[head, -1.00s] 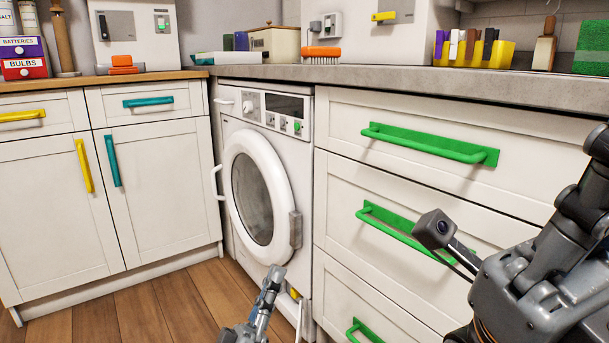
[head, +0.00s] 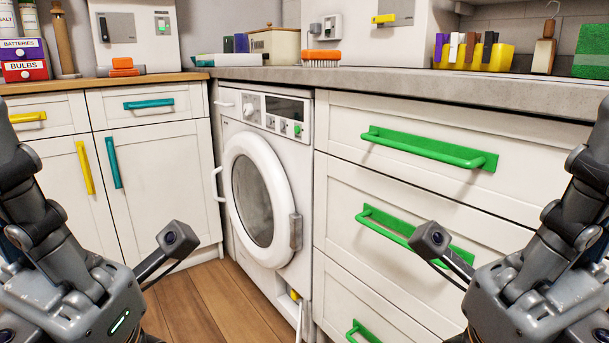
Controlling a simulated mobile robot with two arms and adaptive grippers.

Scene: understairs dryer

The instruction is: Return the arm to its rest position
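My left arm (head: 70,275) is at the lower left of the head view, folded close to me, with its wrist camera pointing up at the cabinets. My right arm (head: 540,270) is at the lower right in a mirrored pose. The fingers of both grippers are out of the picture below the frame. The washer-dryer (head: 262,180) stands in the corner with its round door (head: 253,190) shut. A low flap (head: 301,312) near its bottom right looks swung open, with a small yellow part beside it.
White drawers with green handles (head: 428,147) stand at the right, closed. Cabinets with yellow and teal handles (head: 113,161) stand at the left, closed. The wooden floor (head: 225,305) between my arms is clear.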

